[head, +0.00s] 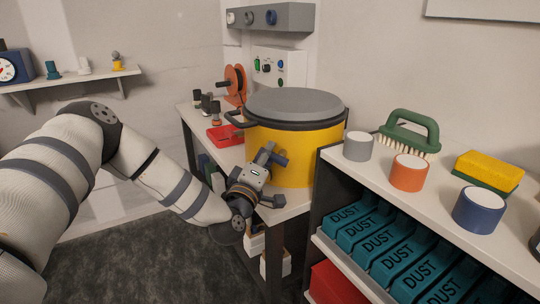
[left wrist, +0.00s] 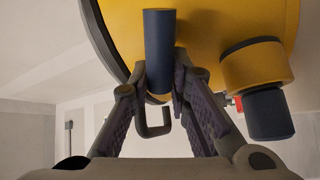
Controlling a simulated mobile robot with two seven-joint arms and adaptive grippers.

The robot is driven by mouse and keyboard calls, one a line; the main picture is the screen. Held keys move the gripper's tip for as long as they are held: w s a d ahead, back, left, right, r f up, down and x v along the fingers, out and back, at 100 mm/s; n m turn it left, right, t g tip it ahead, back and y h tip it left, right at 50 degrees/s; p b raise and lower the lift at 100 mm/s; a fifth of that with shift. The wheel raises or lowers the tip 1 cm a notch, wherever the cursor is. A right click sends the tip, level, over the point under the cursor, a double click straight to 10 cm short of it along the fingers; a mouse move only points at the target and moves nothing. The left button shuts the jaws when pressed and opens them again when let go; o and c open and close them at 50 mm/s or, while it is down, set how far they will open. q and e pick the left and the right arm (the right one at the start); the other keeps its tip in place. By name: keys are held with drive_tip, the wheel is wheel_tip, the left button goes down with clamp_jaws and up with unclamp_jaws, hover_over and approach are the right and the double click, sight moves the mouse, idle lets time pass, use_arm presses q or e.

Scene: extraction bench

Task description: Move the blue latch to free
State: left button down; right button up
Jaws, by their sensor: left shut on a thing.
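The blue latch (left wrist: 159,45) is a dark blue, rounded bar in the left wrist view. It stands in front of the yellow drum (left wrist: 205,30). My left gripper (left wrist: 159,78) has its two fingers closed in on the bar from both sides. In the head view the left gripper (head: 266,160) is at the front of the yellow drum (head: 292,150), below its dark rim. There the gripper largely hides the latch, so I cannot tell its exact angle. The drum has a grey lid (head: 295,103). My right gripper is not in view.
A yellow stub with a dark blue end (left wrist: 270,112) sits beside the latch. A dark U-shaped bracket (left wrist: 153,129) shows below it. The shelf (head: 445,200) at right holds a green brush (head: 410,130), several round pots and a sponge (head: 489,168). Open floor (head: 150,262) lies left.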

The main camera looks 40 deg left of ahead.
use_arm(q)
drive_tip(key=shift+f+n+y+b, duration=0.25)
drive_tip(key=shift+n+b, duration=0.05)
drive_tip(key=shift+n, duration=0.55)
drive_tip(key=shift+f+n+y+b, duration=0.25)
drive_tip(key=shift+n+b, duration=0.1)
drive_tip(key=shift+n, duration=0.55)
drive_tip(key=shift+f+n+y+b, duration=0.2)
drive_tip(key=shift+f+n+b, duration=0.1)
drive_tip(key=shift+n, duration=0.55)
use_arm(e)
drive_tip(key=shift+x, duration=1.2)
use_arm(q)
drive_tip(key=shift+g, duration=0.3)
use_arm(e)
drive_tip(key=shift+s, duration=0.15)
use_arm(q)
drive_tip(key=c, duration=1.5)
unclamp_jaws()
drive_tip(key=shift+r, duration=0.1)
drive_tip(key=v, duration=1.2)
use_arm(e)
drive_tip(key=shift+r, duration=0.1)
